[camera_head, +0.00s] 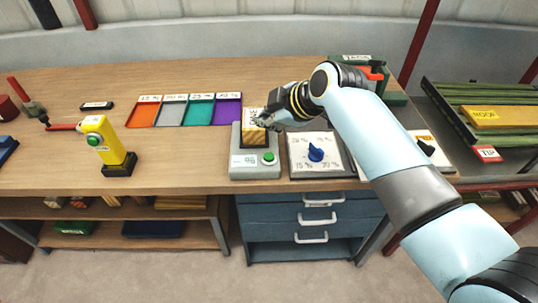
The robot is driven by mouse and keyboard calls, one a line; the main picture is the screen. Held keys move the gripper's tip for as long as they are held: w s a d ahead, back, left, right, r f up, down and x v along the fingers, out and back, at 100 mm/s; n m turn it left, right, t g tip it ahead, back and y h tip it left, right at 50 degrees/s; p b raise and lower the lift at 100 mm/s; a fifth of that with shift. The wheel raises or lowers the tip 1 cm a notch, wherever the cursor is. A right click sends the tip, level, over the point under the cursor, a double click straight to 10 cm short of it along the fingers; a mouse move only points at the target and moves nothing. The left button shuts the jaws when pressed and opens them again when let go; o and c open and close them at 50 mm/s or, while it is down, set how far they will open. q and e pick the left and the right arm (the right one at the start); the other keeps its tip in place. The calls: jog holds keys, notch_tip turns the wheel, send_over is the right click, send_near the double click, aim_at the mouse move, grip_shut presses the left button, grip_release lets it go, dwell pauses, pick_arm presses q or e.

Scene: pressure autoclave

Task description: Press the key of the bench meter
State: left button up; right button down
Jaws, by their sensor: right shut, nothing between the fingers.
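The bench meter (236,142) appears to be the light grey unit near the front edge of the bench, with a small display and a round green key (268,158) on its front face. A block with a striped lower part and a lettered label (252,117) stands on top of the meter. My right gripper (266,124) is shut and empty, close beside the block and above and behind the key. Its fingertips are small and partly merge with the block, so I cannot tell whether they touch it. My left gripper is not in view.
A white dial panel with a blue knob (316,152) stands right of the meter, under my right arm. A yellow post with a green button (105,145) stands left. Coloured trays (173,111) lie behind. The bench between post and meter is clear.

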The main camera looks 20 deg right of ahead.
jog(key=b, duration=0.6)
send_over(267, 157)
notch_tip(267, 157, down, 7)
jog(key=shift+r, duration=0.1)
jog(key=shift+f+b, duration=0.7)
jog(key=shift+f, duration=0.2)
jog(key=shift+f, duration=0.15)
jog(key=shift+f, duration=0.25)
jog(key=shift+f+b, duration=0.45)
jog(key=shift+f, duration=0.05)
dwell(0.8)
jog(key=shift+r, duration=0.1)
jog(key=shift+r+p, duration=0.8)
jog(key=shift+p, duration=0.1)
